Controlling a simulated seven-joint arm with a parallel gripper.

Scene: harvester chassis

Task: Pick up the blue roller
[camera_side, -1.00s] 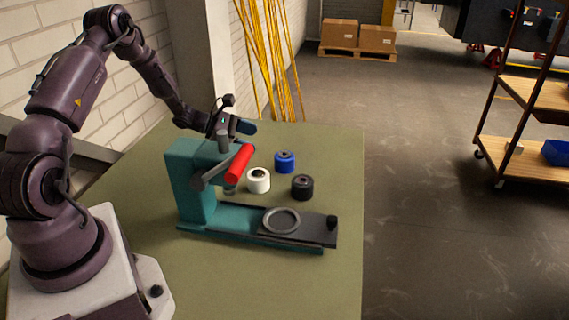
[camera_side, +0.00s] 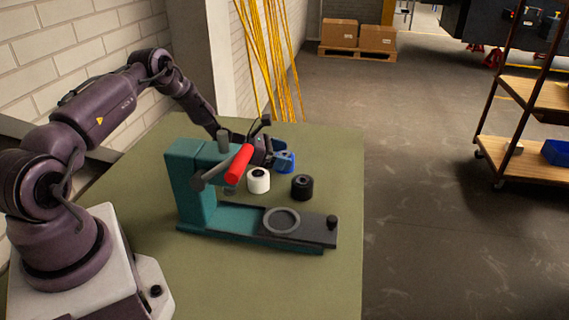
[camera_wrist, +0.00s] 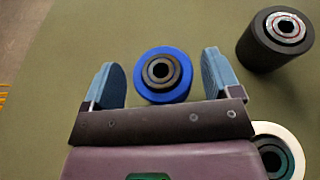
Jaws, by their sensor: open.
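The blue roller (camera_wrist: 140,76) stands upright on the green table, its dark hub with a centre hole facing up in the wrist view. My gripper (camera_wrist: 162,78) is open, with one blue finger on each side of the roller and visible gaps between them. In the side view my gripper (camera_side: 283,160) is at the roller's place, behind the green press, and mostly hides the blue roller. I cannot tell its exact height over the table.
A white roller (camera_side: 258,181) and a black roller (camera_side: 302,187) stand close by, in front of my gripper. A green press (camera_side: 190,190) with a red handle (camera_side: 239,164) stands nearer the camera. The table's right side (camera_side: 340,160) is clear.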

